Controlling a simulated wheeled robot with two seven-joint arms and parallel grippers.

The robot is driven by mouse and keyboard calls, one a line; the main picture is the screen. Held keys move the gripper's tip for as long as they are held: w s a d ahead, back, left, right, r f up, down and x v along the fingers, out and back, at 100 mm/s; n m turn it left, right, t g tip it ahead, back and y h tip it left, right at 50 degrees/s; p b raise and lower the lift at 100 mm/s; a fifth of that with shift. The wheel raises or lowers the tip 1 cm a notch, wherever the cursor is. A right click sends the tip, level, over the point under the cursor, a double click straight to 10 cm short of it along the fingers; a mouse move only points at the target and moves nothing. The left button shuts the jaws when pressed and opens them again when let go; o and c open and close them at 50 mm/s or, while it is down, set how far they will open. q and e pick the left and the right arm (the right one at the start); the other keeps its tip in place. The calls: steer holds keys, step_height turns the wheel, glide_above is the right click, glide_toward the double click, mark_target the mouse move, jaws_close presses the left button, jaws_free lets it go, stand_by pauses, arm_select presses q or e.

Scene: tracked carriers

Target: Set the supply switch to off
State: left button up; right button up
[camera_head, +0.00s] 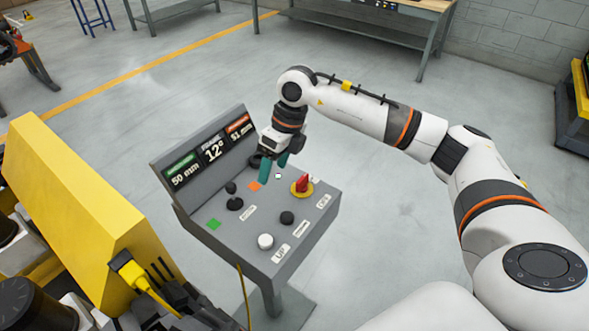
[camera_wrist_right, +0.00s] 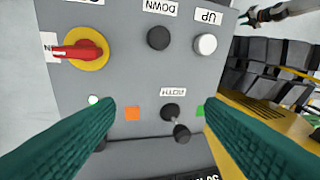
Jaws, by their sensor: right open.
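The supply switch (camera_head: 302,184) is a red rotary handle on a yellow disc, on the right part of the grey console's sloped top. In the right wrist view the switch (camera_wrist_right: 80,50) is at upper left, its red handle pointing left to a label partly cut off, ending in "N". A label reading OFF (camera_head: 323,201) sits near the console's right edge in the head view. My right gripper (camera_head: 273,169) is open and empty above the console's rear, left of the switch and apart from it. Its two teal fingers (camera_wrist_right: 158,112) frame the joystick side, not the switch.
The console (camera_head: 232,243) also has a white UP button (camera_head: 265,241), a black DOWN button (camera_head: 287,218), black joysticks (camera_head: 235,204), green and orange squares and a display panel (camera_head: 212,150). A yellow machine (camera_head: 85,205) stands close at left. Open floor lies right of the console.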

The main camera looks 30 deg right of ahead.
mark_target(302, 178)
steer(key=w+d+r+m+h, duration=0.1)
steer(key=d+r+h, duration=0.15)
steer(key=d, duration=0.55)
steer(key=shift+g+h, duration=0.3)
steer(key=shift+h, duration=0.15)
step_height(302, 178, down, 12)
steer(key=shift+s+f+p, duration=0.15)
steer(key=shift+p, duration=1.1)
arm_select(q)
steer(key=shift+w+a+r, duration=0.1)
steer(key=shift+w+r, duration=0.05)
steer(key=shift+r, duration=0.45)
steer(key=shift+w+r, duration=0.15)
steer(key=shift+r, duration=0.45)
